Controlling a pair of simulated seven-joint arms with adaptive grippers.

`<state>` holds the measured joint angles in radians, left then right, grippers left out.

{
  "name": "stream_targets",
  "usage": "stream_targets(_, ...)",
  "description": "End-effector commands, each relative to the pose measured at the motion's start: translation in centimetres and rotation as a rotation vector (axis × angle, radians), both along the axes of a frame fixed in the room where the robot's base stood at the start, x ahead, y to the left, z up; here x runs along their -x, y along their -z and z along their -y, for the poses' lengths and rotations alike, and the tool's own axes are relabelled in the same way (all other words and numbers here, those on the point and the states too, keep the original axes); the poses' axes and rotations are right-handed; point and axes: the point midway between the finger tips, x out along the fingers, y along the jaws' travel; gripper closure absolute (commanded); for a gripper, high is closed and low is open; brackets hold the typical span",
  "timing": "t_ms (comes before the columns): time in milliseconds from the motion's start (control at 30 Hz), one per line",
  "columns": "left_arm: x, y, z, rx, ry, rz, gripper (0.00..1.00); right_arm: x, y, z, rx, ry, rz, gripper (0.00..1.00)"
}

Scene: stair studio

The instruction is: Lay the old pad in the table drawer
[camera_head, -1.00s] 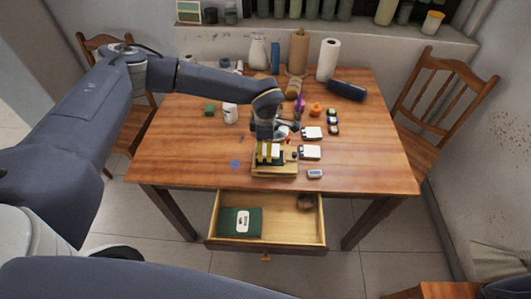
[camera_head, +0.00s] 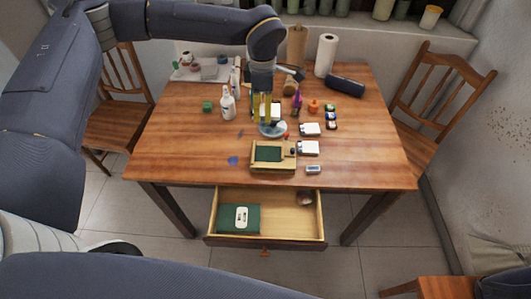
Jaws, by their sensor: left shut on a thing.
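The table drawer (camera_head: 285,222) is pulled open below the table's front edge. My left gripper (camera_head: 265,112) points down above the table, behind the wooden tray, with yellowish fingers shut on a small white-and-dark thing (camera_head: 270,111). I cannot tell for certain whether this is the old pad. A blue-grey dish (camera_head: 272,130) lies just below it in the picture. The wooden tray (camera_head: 273,169) stands near the front edge and shows a dark green recess. My right gripper is out of view.
A green box with a white label (camera_head: 239,218) lies in the drawer's left part, a brown item (camera_head: 304,198) at its back right. The drawer's middle is bare. White boxes (camera_head: 308,148) stand right of the tray, a spray bottle (camera_head: 227,103) left.

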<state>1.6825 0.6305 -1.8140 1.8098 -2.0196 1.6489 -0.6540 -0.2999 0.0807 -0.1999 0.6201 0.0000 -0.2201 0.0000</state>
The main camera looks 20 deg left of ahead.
Motion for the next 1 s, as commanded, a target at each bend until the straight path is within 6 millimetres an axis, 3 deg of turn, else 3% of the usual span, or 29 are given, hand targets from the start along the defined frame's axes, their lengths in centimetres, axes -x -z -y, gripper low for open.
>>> stream_targets(133,1.0,1.4,0.6,0.000,0.014,-0.003,0.80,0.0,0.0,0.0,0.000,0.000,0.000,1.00)
stream_targets(267,3.5,4.1,2.6,0.001,0.076,-0.007,0.80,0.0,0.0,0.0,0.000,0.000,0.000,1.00)
stream_targets(400,7.7,7.6,5.5,0.002,0.244,-0.008,0.80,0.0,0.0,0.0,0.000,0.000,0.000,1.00)
stream_targets(600,13.8,10.9,9.6,0.005,0.623,-0.003,0.80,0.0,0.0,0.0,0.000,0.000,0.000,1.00)
stream_targets(767,16.4,11.6,11.5,0.003,0.885,0.002,0.80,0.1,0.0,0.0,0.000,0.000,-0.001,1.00)
stream_targets(1000,17.0,11.2,12.1,0.001,1.095,0.001,0.80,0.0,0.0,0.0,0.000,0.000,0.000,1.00)
